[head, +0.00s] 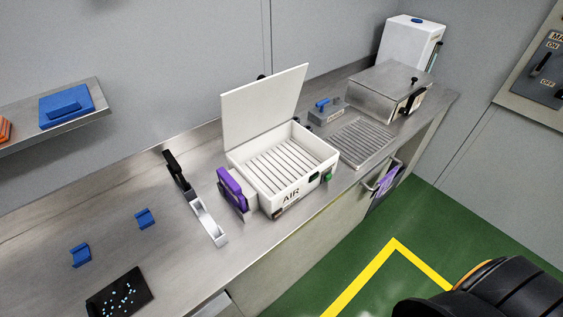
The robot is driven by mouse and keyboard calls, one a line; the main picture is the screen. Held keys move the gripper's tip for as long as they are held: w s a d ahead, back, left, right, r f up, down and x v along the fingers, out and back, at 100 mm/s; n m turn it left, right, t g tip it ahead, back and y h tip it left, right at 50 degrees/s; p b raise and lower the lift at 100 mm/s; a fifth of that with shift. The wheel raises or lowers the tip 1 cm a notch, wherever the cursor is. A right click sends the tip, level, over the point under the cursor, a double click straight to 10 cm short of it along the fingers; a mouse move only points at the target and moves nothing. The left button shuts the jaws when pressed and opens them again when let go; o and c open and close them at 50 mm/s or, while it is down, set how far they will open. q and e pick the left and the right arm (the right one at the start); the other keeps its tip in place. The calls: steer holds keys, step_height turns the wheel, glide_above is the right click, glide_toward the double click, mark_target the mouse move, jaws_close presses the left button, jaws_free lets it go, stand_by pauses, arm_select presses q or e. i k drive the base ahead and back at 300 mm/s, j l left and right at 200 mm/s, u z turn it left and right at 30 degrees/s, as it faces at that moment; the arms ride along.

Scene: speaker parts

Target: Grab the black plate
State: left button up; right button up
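The black plate (119,292) lies flat on the steel counter in the lower left of the head view. Small light-blue pieces are scattered on it, and its near edge is close to the bottom of the picture. No fingers of my left or right gripper show. A black rounded part with an orange ring, apparently one of my arm links, fills the lower right corner, far from the plate.
Two blue blocks (80,255) (145,218) stand on the steel counter (40,285) behind the plate. To the right are a black-and-white handled tool (208,222), a purple part (232,189) and an open white AIR box (253,184). A shelf (88,125) overhangs the far left.

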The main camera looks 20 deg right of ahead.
mark_target(127, 294)
steer(key=u, duration=1.4)
steer(key=z, duration=0.4)
steer(key=j+z, duration=0.35)
steer(key=j, duration=0.5)
steer(key=j+z, duration=0.3)
steer(key=j, duration=0.55)
steer(key=k+j+z, duration=0.1)
steer(key=j+z, duration=0.25)
steer(key=j, duration=0.45)
